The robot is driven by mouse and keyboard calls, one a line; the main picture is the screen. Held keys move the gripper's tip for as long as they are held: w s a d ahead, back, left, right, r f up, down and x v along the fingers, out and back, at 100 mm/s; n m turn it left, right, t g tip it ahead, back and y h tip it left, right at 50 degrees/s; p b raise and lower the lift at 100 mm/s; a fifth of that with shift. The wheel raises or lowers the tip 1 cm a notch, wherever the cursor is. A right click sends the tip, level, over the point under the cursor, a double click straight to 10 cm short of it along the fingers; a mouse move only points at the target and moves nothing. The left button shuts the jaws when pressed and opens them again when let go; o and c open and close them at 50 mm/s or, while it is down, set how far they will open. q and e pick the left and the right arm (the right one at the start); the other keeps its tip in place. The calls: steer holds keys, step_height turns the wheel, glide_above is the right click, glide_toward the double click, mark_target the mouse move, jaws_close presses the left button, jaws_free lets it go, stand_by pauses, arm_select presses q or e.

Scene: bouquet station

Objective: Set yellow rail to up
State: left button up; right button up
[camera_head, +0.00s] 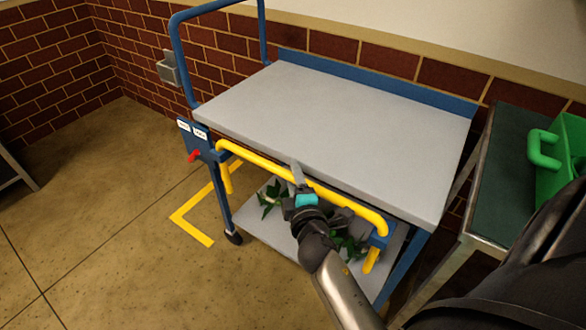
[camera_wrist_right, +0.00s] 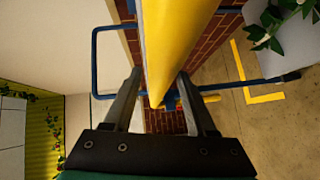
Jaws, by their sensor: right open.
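The yellow rail (camera_head: 258,160) runs along the front long side of a blue-framed cart, just in front of and slightly below its grey top. Its ends bend down into short yellow legs. My right gripper (camera_head: 299,180) is at the middle of the rail, with a finger seen against the grey top's edge. In the right wrist view the yellow rail (camera_wrist_right: 175,40) passes between the two open fingers of the gripper (camera_wrist_right: 160,80). Whether either finger touches it cannot be told. My left gripper is out of view.
The cart's grey top (camera_head: 330,120) is bare. Green leaves (camera_head: 272,197) lie on its lower shelf. A red lever (camera_head: 193,155) sits by two small labels at the cart's left corner. A green container (camera_head: 562,150) stands on a side table at right. Floor at left is clear.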

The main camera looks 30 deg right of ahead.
steer(key=shift+w, duration=0.1)
jaws_close()
stand_by(0.5)
stand_by(1.0)
